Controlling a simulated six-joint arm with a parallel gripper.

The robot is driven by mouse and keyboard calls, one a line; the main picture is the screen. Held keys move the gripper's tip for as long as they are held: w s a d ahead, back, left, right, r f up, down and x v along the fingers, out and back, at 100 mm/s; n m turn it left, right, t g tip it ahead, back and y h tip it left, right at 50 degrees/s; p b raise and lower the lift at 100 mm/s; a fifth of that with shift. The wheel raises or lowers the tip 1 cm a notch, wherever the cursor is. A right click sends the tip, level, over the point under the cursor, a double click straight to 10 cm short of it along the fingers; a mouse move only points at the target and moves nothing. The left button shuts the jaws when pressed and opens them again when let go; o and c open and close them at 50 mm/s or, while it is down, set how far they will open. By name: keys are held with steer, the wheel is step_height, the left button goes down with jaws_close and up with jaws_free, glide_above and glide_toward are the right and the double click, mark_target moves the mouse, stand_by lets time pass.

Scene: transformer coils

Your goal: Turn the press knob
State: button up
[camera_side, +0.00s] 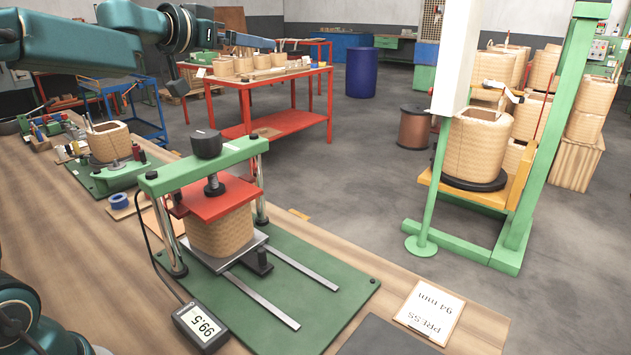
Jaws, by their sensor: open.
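The press knob (207,144) is a dark round knob on top of the green crossbar (200,168) of the press. A screw runs from it down to the red press plate (216,198). The plate rests on a tan wound coil (221,232), which sits on a metal plate between the posts. My gripper (272,43) is at the upper left, well above the knob and apart from it. It points to the right with nothing visible in it. Its fingers look small and partly merge with the background.
A gauge (200,326) reading 99.5 lies in front of the press, and a card (436,308) reads "PRESS 94 mm". Another coil (109,141) stands on a green fixture at left. A green frame (548,140) holding a coil stands at right. Air above the knob is clear.

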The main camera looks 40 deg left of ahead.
steer(key=d+r+m+h, duration=0.3)
steer(key=d+m+h, duration=0.2)
steer(key=d, duration=0.1)
steer(key=m+g+h, duration=0.3)
steer(key=m+g, duration=0.2)
steer(key=g, duration=0.5)
glide_toward(203, 134)
steer(key=x, duration=0.5)
steer(key=shift+d, duration=0.1)
steer(key=shift+a+f, duration=0.1)
steer(key=shift+a, duration=0.15)
steer(key=shift+x, duration=2.45)
steer(key=shift+d, duration=0.1)
